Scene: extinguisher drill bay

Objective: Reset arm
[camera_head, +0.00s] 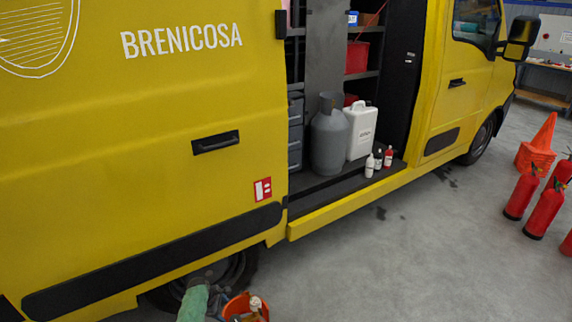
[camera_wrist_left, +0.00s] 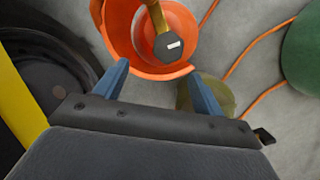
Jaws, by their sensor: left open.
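An orange bucket (camera_wrist_left: 120,42) lies just beyond the fingertips in the left wrist view. A tool with a tan handle and a dark hexagonal end (camera_wrist_left: 168,45) stands in it. The bucket also shows at the bottom edge of the head view (camera_head: 234,307), partly cut off. My right gripper is not in view.
A yellow van (camera_head: 120,130) fills the left, its wheel (camera_wrist_left: 45,75) close beside my left gripper. A green rounded object (camera_wrist_left: 302,55) and an orange cord (camera_wrist_left: 262,55) lie right of the bucket. Red extinguishers (camera_head: 545,212) and an orange cone (camera_head: 538,148) stand far right. Floor between is clear.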

